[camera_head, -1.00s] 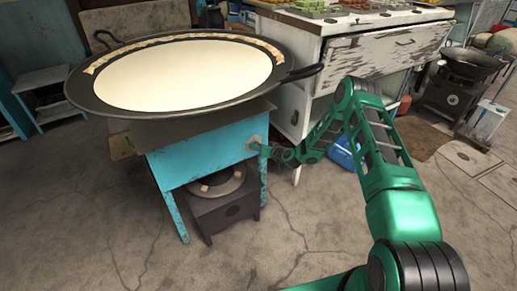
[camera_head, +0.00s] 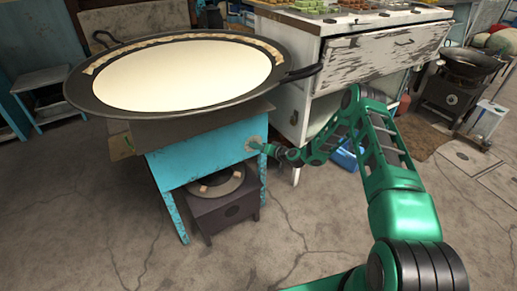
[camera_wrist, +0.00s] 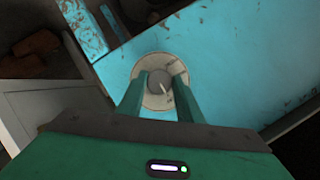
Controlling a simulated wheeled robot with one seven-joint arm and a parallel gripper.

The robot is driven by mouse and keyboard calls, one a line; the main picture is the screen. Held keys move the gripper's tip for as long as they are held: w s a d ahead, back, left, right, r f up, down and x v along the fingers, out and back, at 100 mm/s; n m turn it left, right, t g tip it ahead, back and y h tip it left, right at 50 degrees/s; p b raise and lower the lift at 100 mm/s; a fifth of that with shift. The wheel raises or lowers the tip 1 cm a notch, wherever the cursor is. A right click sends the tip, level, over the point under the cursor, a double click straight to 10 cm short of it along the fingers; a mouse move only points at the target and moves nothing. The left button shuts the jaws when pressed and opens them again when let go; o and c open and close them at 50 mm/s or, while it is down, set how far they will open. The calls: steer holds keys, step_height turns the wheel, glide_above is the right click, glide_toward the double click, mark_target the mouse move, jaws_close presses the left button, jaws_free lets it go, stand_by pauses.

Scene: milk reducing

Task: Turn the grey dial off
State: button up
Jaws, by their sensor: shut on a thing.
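The grey dial (camera_wrist: 159,82) sits at the middle of a pale round plate (camera_wrist: 177,68) on the blue stove panel (camera_wrist: 225,45) in the wrist view. A light pointer mark shows at the dial's lower right. The plate also shows at the right end of the blue stand (camera_head: 205,155) in the head view. My gripper (camera_wrist: 160,84) is shut on the dial, with one green finger on each side. In the head view my gripper (camera_head: 262,147) reaches the panel from the right, and the dial is hidden or too small to make out.
A wide black pan (camera_head: 215,98) of white liquid rests on the blue stand, its handle (camera_head: 303,73) above my wrist. A dark burner box (camera_head: 224,208) stands below. A white cabinet (camera_head: 300,75) is close behind my arm. The floor in front is clear.

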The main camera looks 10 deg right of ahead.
steer(key=o, duration=0.9)
steer(key=shift+w+d, duration=0.1)
steer(key=shift+d, duration=0.4)
steer(key=shift+o, duration=0.7)
steer(key=shift+a, duration=0.25)
steer(key=v, duration=1)
steer(key=shift+s+d, duration=0.2)
steer(key=shift+s, duration=0.1)
steer(key=shift+r, duration=0.2)
